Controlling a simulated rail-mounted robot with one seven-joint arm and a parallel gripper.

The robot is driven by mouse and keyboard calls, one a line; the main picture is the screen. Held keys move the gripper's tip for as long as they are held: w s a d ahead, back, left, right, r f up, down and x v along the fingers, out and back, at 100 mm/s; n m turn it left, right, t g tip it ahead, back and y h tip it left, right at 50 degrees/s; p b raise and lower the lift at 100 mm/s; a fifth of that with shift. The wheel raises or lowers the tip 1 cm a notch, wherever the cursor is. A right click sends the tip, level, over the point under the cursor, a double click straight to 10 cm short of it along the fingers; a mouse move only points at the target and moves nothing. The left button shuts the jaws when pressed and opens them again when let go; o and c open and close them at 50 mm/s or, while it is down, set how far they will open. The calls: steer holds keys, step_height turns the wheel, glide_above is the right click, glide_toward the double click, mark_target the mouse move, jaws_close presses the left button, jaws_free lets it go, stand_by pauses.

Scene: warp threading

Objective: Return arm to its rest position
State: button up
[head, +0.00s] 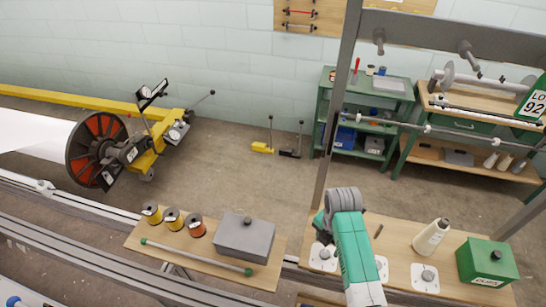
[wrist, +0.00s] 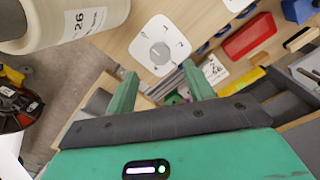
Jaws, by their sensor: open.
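My gripper (wrist: 160,85) shows in the wrist view with its two green fingers apart and nothing between them. Beyond the fingertips is a white plate with a grey round knob (wrist: 160,52) on a wooden board. A large pale cone with a label (wrist: 85,22) fills the upper left of the wrist view, beside the gripper. In the head view my green arm reaches up from the bottom to a grey joint over the right wooden board (head: 400,240). My fingertips are hard to make out there.
The right board holds knobbed plates (head: 425,278), a white cone (head: 432,237) and a green box (head: 487,262). The left board holds several spools (head: 172,218), a grey box (head: 244,238) and a green-tipped rod (head: 195,257). A metal upright (head: 338,105) stands behind my arm.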

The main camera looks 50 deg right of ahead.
mark_target(325, 254)
step_height(325, 254, down, 6)
steer(key=shift+r, duration=0.1)
steer(key=shift+m, duration=0.4)
